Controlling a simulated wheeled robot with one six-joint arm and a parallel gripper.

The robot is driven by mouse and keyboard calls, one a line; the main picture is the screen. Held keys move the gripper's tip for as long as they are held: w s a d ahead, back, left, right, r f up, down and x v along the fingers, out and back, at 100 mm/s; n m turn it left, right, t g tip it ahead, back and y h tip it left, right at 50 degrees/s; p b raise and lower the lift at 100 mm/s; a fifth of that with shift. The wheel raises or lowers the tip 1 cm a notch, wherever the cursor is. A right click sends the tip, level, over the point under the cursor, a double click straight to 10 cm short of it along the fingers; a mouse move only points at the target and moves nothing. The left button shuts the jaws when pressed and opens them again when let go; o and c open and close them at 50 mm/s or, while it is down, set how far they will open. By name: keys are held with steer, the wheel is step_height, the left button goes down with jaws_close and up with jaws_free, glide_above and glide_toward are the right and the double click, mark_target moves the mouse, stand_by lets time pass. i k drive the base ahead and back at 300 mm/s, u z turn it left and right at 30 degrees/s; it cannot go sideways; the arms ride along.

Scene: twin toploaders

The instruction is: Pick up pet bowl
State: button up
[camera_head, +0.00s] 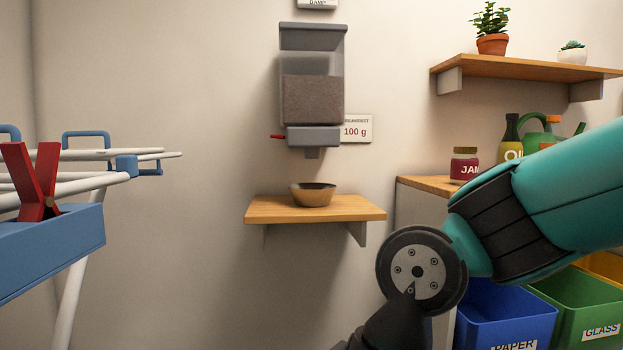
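The pet bowl (313,199) is a small brown, tan-sided bowl with a dark inside. It stands upright on a small wooden wall shelf (260,210), below the spout of a food dispenser. My arm reaches in from the right edge, with a teal link and a dark joint at lower right. My gripper is outside the frame, so its state and its place relative to the bowl do not show. Nothing hides the bowl.
The grey dispenser (313,135) with a red lever hangs close above the bowl. A drying rack (90,160) and blue box (50,245) stand left. A counter with a jam jar (464,165) and bins (505,310) are right.

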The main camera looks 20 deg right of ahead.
mark_target(304, 195)
steer(key=k, duration=1.2)
steer(key=z, duration=0.75)
steer(key=i, duration=1.05)
steer(key=u, duration=0.5)
steer(key=i, duration=0.85)
steer(key=u, duration=0.8)
